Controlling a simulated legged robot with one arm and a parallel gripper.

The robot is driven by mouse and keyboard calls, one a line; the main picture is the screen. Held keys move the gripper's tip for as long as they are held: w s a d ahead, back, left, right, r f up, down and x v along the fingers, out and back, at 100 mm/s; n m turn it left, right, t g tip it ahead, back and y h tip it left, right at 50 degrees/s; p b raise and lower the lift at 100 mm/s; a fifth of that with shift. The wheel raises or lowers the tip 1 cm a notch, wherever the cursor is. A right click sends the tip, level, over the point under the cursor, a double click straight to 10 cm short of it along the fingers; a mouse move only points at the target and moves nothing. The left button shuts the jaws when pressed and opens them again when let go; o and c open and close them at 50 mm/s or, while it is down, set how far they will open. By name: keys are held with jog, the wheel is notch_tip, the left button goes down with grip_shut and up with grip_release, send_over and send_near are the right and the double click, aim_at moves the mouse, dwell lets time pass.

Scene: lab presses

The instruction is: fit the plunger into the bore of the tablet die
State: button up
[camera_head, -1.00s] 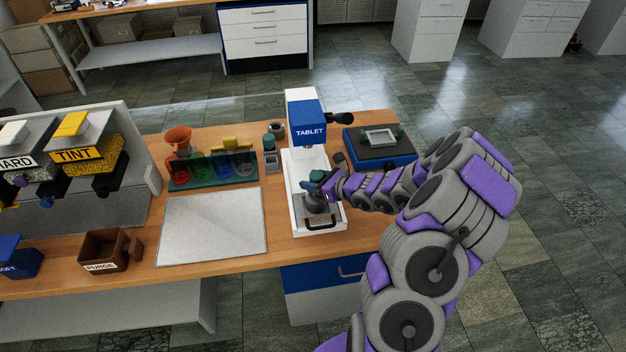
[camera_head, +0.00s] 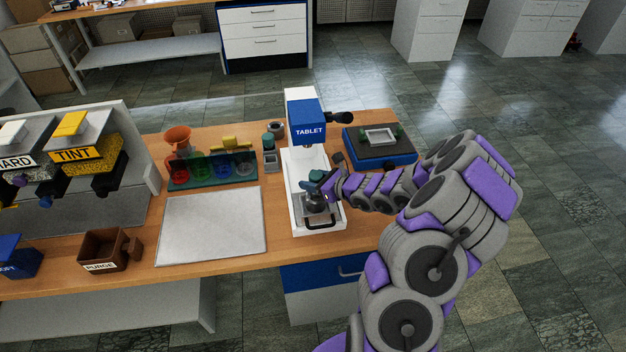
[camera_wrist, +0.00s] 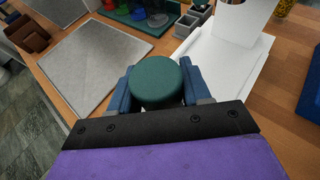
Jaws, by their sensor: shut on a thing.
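The plunger has a round green top (camera_wrist: 158,86), seen from above in the wrist view. My gripper (camera_wrist: 158,92) is shut on it, with a blue finger on either side. In the head view my gripper (camera_head: 316,186) is over the front of the white TABLET press (camera_head: 298,165). The dark grey tablet die (camera_head: 316,205) sits on the press's front tray, directly below my gripper. The plunger's lower end and the bore are hidden by the fingers and die, so I cannot tell whether the plunger is in the bore.
A grey mat (camera_head: 212,226) lies left of the press. A rack of coloured cups (camera_head: 212,170) stands behind the mat. A blue-based device (camera_head: 380,145) is at the back right. A brown PURGE box (camera_head: 108,250) is at the left. The press head overhangs behind my gripper.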

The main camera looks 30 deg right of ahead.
jog(key=shift+f+b, duration=0.95)
jog(key=shift+f, duration=0.9)
jog(key=o, duration=1.3)
jog(key=p+v, duration=0.3)
jog(key=v, duration=1.4)
jog(key=shift+s+d, duration=0.15)
